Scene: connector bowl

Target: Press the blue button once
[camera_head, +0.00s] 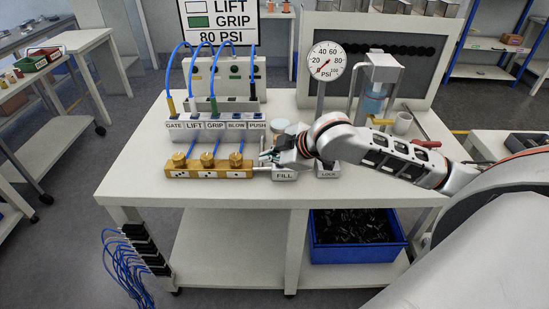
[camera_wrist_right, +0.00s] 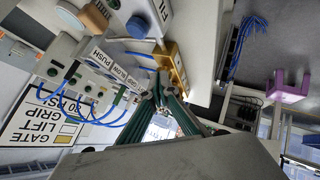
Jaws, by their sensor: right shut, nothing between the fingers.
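A small blue round part that looks like the blue button (camera_wrist_right: 137,27) shows beside the white FILL block in the right wrist view. In the head view the FILL block (camera_head: 285,175) stands at the table's front, and my right gripper covers its top, so the button is hidden there. My right gripper (camera_head: 266,156) is shut and empty, low between the FILL block and the brass valve block (camera_head: 208,173). Its green-padded fingers (camera_wrist_right: 160,92) come together in the wrist view, apart from the blue part in the picture. I cannot judge the height between them. My left gripper is not in view.
A labelled panel (camera_head: 217,126) with blue hoses stands behind the brass block. A pressure gauge (camera_head: 326,61), a LOCK block (camera_head: 328,171) and a glass device with blue inside (camera_head: 373,103) stand to the right. The table's front left (camera_head: 140,185) is clear.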

